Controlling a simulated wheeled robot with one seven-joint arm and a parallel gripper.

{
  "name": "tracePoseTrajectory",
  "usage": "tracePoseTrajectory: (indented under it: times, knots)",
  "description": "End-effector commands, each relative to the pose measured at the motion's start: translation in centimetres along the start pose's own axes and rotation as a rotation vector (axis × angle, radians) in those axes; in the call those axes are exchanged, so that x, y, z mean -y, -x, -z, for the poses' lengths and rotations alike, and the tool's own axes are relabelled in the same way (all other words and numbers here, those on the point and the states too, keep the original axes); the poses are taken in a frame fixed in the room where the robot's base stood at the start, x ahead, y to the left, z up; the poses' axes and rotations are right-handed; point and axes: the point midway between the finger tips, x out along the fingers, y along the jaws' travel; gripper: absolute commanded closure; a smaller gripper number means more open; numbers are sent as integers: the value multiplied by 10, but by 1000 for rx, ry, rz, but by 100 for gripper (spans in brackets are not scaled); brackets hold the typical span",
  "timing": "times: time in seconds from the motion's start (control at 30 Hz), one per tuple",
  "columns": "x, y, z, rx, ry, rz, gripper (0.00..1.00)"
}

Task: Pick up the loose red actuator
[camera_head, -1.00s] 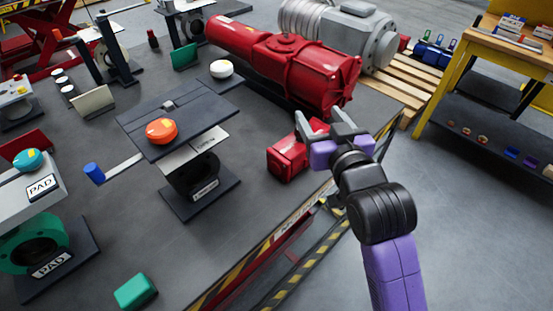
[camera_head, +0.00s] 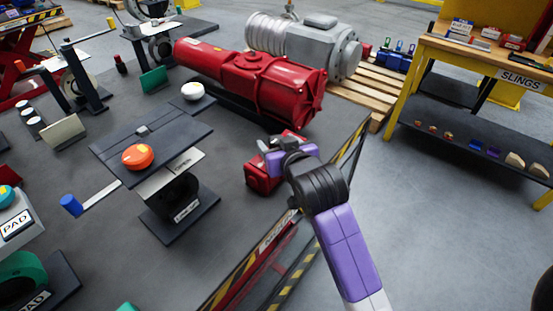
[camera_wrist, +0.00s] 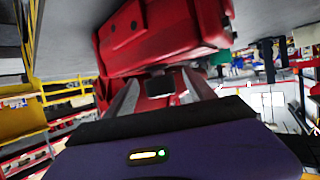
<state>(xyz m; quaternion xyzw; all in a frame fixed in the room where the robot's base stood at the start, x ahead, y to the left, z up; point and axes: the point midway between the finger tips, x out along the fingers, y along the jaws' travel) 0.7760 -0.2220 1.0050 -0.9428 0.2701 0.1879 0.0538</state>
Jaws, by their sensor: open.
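A small red boxy actuator (camera_head: 259,178) sits on the dark floor right of the centre pedestal, partly hidden by my gripper (camera_head: 283,143). In the wrist view a red body (camera_wrist: 170,30) fills the top centre, close ahead of my gripper (camera_wrist: 160,82). The two grey fingers are open, with a dark block (camera_wrist: 159,86) showing between them. I cannot tell whether the fingers touch it. A much larger red cylindrical actuator (camera_head: 250,80) lies behind, beside a grey housing.
A dark pedestal plate (camera_head: 180,135) with an orange knob (camera_head: 138,157) stands left of the gripper. A yellow-black striped barrier (camera_head: 250,262) runs close below my arm. A yellow workbench (camera_head: 480,55) stands at right, with clear grey floor before it.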

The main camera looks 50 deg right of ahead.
Motion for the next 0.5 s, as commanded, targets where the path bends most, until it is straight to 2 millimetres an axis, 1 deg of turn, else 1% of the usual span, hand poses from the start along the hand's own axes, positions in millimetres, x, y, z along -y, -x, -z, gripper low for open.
tracePoseTrajectory:
  times: [0.1,0.27,0.3,0.47,0.5]
  knots:
    - [0,-5,0,-1,0,1,37]
    - [0,-5,0,-1,0,1,37]
    - [0,-5,0,-1,0,1,39]
    - [0,-5,0,-1,0,1,70]
    - [0,-5,0,-1,0,1,78]
